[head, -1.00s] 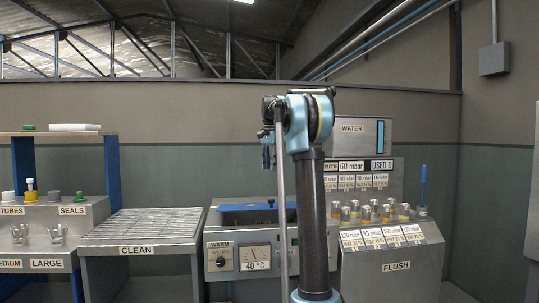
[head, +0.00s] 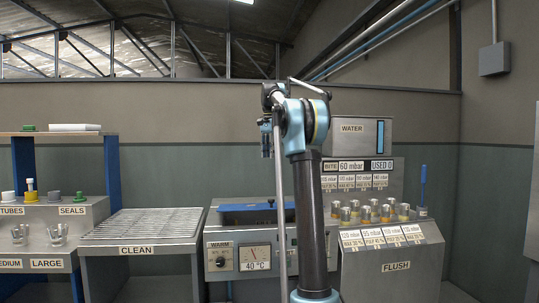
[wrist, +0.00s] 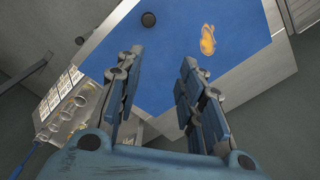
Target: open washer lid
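The washer (head: 222,240) stands in the middle of the head view, with a WARM dial and a 40 °C gauge on its front. Its blue lid (head: 238,217) lies flat and closed on top, with a small dark knob. In the wrist view the blue lid (wrist: 180,75) fills the upper middle, with the dark round knob (wrist: 148,19) near the top and an orange flame mark (wrist: 207,40) to the right. My gripper (wrist: 161,58) is open and empty, its fingers pointing towards the lid. In the head view my gripper (head: 266,145) hangs above the washer, apart from it.
A CLEAN rack (head: 140,225) stands left of the washer. A FLUSH station (head: 395,267) with several small cups stands to the right, below a WATER tank (head: 350,134). A blue upright handle (head: 423,185) rises beside the cups. My arm hides the washer's right part.

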